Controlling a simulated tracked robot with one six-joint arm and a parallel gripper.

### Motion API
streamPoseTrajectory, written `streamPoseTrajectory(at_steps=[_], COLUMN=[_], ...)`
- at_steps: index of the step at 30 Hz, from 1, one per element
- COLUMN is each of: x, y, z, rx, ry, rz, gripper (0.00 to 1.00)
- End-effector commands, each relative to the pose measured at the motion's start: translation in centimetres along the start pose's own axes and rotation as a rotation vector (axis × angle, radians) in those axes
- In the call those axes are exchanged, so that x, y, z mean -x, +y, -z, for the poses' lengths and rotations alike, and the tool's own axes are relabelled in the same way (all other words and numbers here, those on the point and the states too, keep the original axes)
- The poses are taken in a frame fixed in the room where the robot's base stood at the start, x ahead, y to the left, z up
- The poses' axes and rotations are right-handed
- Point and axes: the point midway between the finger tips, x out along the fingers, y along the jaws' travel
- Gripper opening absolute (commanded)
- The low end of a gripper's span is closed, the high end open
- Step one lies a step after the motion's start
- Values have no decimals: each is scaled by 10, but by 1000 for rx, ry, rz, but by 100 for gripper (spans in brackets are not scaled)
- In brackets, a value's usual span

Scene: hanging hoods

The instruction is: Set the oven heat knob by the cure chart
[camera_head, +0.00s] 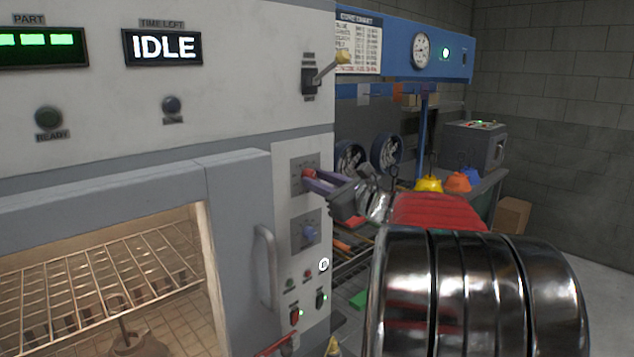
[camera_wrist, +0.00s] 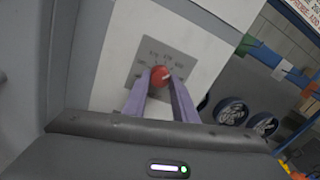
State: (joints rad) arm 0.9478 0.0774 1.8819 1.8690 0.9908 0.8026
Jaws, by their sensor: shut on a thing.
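The red heat knob (camera_head: 309,173) sits on a grey dial plate (camera_head: 299,186) on the oven's control column. It also shows in the wrist view (camera_wrist: 160,75), between my two purple fingers. My gripper (camera_head: 312,175) is shut on this red knob, reaching in from the right. The marks around the knob are too small to read. The cure chart (camera_head: 359,43) hangs at the upper right on a blue beam; its title shows, but its rows are too small to read. The oven display (camera_head: 162,47) reads IDLE.
A blue knob (camera_head: 309,233) sits below the red one. The oven door handle (camera_head: 267,266) stands left of the column, and a lever (camera_head: 325,73) sticks out above. Wire racks (camera_head: 90,280) show inside the oven. Yellow and orange hoods (camera_head: 458,181) are at the right.

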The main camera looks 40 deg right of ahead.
Motion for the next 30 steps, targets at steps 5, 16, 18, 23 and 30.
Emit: streamPoseTrajectory(at_steps=[5,16,18,23,30], x=[0,0,0,0,8], y=[0,1,1,1,0], z=[8,5,4,3,2], rx=[-7,-4,-4,-2,-1], ry=[14,8,7,5,4], rz=[1,-1,-1,-1,0], gripper=[2,40,44,44,44])
